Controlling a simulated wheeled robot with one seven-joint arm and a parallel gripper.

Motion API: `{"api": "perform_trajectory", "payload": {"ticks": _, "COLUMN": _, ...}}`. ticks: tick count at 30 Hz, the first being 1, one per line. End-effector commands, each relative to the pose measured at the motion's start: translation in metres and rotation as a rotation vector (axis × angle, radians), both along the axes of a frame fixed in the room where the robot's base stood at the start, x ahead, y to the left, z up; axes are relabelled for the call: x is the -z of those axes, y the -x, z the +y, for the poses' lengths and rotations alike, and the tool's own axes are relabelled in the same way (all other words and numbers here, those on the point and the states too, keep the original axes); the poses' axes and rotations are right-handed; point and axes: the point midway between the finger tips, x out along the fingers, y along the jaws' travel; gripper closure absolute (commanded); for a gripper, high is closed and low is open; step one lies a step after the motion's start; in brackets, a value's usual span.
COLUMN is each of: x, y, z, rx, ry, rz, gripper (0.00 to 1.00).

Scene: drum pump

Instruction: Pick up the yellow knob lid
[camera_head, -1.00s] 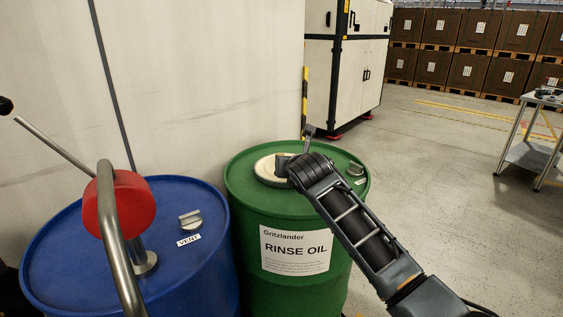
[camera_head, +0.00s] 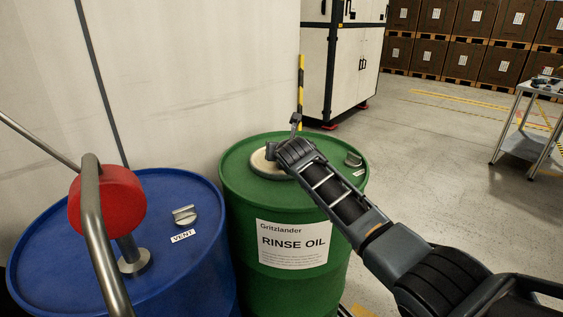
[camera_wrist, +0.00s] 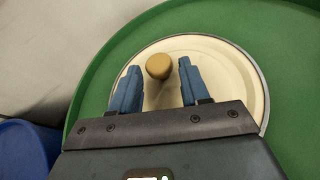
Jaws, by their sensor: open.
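The knob lid is a cream disc (camera_wrist: 222,72) with a round yellow-tan knob (camera_wrist: 159,66) standing up from it. It lies on top of the green drum (camera_head: 240,185). In the head view part of the cream lid (camera_head: 262,162) shows, and my arm hides the rest and the knob. My gripper (camera_wrist: 158,70) is open above the lid in the wrist view. Its two blue fingers point toward the knob, one on each side, with gaps between them and the knob. Whether the fingertips are level with the knob is hard to tell.
A blue drum (camera_head: 60,235) stands left of the green one, with a red pump (camera_head: 108,200) and curved metal pipe. Small metal caps sit on both drums. A pale wall (camera_head: 200,60) is behind. Open floor lies to the right.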

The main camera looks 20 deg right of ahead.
Motion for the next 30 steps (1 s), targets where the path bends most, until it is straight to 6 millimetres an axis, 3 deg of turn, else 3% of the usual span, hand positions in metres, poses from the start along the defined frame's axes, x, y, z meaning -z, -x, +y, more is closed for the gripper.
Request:
{"api": "perform_trajectory", "payload": {"ticks": 12, "x": 0.0029, "y": -0.0078, "z": -0.0003, "rx": -0.001, "ry": -0.001, "rz": 0.0, "gripper": 0.54}}
{"api": "perform_trajectory", "payload": {"ticks": 26, "x": 0.0032, "y": -0.0075, "z": -0.0004, "rx": 0.0, "ry": -0.001, "rz": 0.0, "gripper": 0.98}}
{"api": "perform_trajectory", "payload": {"ticks": 30, "x": 0.0025, "y": -0.0077, "z": -0.0005, "rx": 0.0, "ry": -0.001, "rz": -0.001, "gripper": 1.0}}
